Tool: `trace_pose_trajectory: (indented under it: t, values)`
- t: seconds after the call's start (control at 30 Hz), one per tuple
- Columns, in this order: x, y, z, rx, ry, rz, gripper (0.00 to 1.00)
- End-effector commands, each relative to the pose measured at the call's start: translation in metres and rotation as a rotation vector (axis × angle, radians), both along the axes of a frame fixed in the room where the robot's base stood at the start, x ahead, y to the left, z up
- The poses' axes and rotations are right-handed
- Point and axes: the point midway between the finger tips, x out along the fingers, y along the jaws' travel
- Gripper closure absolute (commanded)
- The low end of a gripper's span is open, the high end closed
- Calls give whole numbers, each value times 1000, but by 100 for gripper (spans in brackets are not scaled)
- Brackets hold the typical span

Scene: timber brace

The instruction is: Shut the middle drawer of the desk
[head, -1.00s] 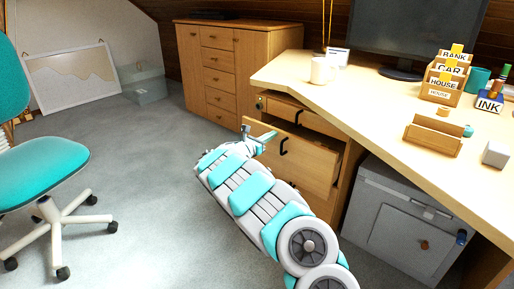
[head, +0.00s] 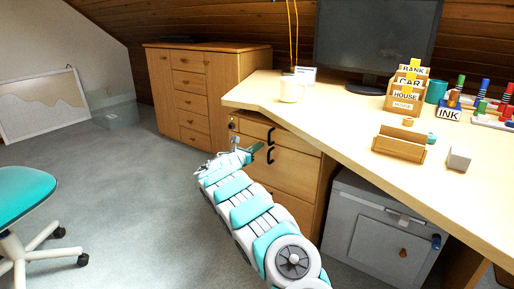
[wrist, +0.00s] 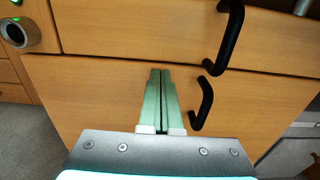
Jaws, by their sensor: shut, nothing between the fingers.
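The middle drawer (head: 288,173) of the desk (head: 340,120) has a wooden front with a black handle (head: 270,155). Its front looks flush, or nearly so, with the top drawer (head: 290,137) above it. My gripper (head: 250,150) is shut and empty, pointing at the upper part of the middle drawer's front. In the wrist view its green fingers (wrist: 160,73) lie together in front of the drawer face (wrist: 95,95), left of the handle (wrist: 203,104). The fingertips look close to the face; I cannot tell whether they touch it.
A grey cabinet (head: 375,230) stands under the desk, right of the drawers. A white mug (head: 291,89) stands near the desktop's left end. A wooden cabinet (head: 205,100) is behind, and a teal chair (head: 25,195) at left. The floor between is clear.

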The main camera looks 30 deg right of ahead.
Motion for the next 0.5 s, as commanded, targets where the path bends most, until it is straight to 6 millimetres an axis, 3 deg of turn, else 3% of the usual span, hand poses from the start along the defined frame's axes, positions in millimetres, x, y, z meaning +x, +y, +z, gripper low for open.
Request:
trace_pose_trajectory:
  t: [0.03,0.27,0.5]
  values:
    - [2,-3,7,-5,-7,7,100]
    - [1,3,7,-6,-7,9,100]
    - [-10,40,6,-6,-4,6,100]
